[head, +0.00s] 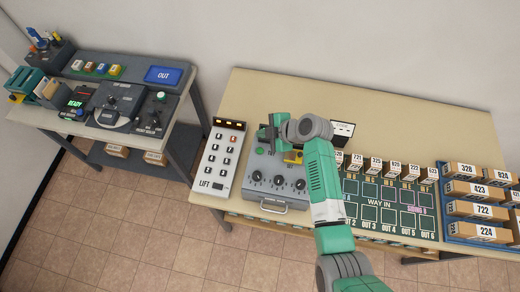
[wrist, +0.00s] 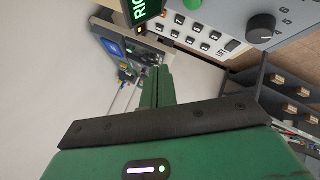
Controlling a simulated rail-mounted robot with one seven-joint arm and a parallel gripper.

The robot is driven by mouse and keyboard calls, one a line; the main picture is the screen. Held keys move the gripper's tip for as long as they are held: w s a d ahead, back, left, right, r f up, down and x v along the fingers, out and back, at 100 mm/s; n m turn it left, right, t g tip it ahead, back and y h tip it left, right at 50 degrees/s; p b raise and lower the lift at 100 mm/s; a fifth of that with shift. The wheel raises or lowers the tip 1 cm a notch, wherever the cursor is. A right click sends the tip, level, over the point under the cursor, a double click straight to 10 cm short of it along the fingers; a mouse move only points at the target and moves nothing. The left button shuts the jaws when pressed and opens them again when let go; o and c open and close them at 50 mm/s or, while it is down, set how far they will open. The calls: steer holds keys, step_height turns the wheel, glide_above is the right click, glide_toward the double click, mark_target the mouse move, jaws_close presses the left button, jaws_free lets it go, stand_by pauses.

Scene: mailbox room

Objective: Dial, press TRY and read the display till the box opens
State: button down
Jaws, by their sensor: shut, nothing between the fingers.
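The grey box (head: 254,172) stands on the light table, with a row of three black dials (head: 277,181) on its sloped top and a metal handle (head: 274,208) at its front. A yellow part (head: 293,157), maybe the TRY button, shows partly behind my arm. My gripper (head: 268,133) is over the back of the box, its green fingers shut and empty. In the wrist view the fingers (wrist: 159,86) lie together. A dial (wrist: 262,28) shows there at upper right. The display (wrist: 145,10) has large green letters starting "RIG"; the rest is cut off. I cannot tell whether the box is open.
The LIFT button panel (head: 217,158) stands just left of the box. To the right lie the WAY IN board (head: 386,212) with small numbered boxes behind it, and a blue rack (head: 447,228) of numbered parcels. A second bench (head: 185,85) with devices stands at left.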

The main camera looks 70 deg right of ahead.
steer(key=b, duration=0.6)
glide_above(263, 153)
step_height(263, 153, down, 8)
steer(key=shift+d+f, duration=0.1)
steer(key=shift+f, duration=0.2)
steer(key=shift+f+b, duration=0.1)
steer(key=shift+b, duration=0.25)
stand_by(1.1)
steer(key=shift+f+b, duration=0.35)
steer(key=shift+b, duration=0.15)
steer(key=shift+f+b, duration=0.4)
steer(key=shift+b, duration=0.05)
stand_by(0.4)
stand_by(0.4)
steer(key=shift+r+p, duration=0.45)
steer(key=shift+r, duration=0.4)
